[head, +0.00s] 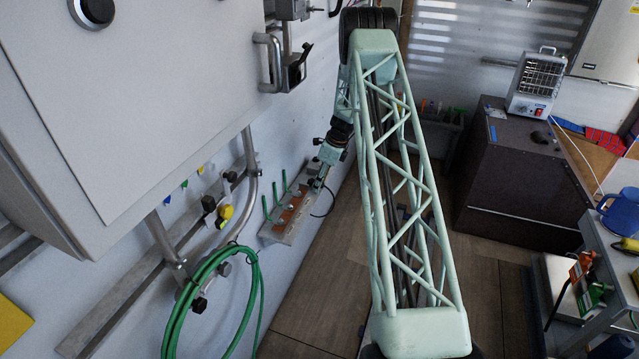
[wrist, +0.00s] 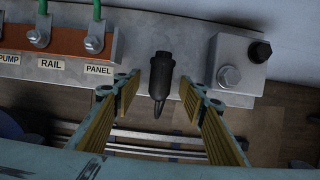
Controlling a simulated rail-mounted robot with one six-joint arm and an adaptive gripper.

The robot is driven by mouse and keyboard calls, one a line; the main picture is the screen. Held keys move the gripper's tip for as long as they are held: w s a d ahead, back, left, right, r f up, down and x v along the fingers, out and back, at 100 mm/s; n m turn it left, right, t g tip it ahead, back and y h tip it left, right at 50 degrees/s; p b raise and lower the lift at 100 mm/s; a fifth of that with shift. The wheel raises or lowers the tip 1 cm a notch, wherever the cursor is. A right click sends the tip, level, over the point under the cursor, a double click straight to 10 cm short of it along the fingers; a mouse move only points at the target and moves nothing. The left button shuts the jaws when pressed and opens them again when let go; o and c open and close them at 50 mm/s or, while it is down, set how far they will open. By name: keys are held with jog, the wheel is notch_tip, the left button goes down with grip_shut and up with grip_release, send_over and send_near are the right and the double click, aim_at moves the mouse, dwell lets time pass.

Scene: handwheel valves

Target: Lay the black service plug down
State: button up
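The black service plug (wrist: 161,76) shows in the wrist view near the middle of the picture. Its wide end is over the grey bracket (wrist: 190,45), and its narrow tip points down the picture past the bracket's edge. I cannot tell whether it rests on the bracket. My gripper (wrist: 162,108) is open, with its yellow-ribbed fingers to the left and right of the plug and a clear gap on both sides. In the head view my gripper (head: 318,183) is small beside the wall bracket (head: 278,234), and I cannot make out the plug there.
A copper bar (wrist: 60,42) with green-cabled lugs and labels PUMP, RAIL and PANEL is left of the plug. A grey box (wrist: 236,72) with bolts is close on the right. In the head view, a green hose coil (head: 180,310) hangs on the wall at lower left.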

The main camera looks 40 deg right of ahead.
jog(key=o, duration=0.5)
jog(key=shift+r, duration=0.15)
jog(key=shift+r+p, duration=2)
jog(key=shift+r, duration=1.35)
jog(key=shift+r, duration=0.1)
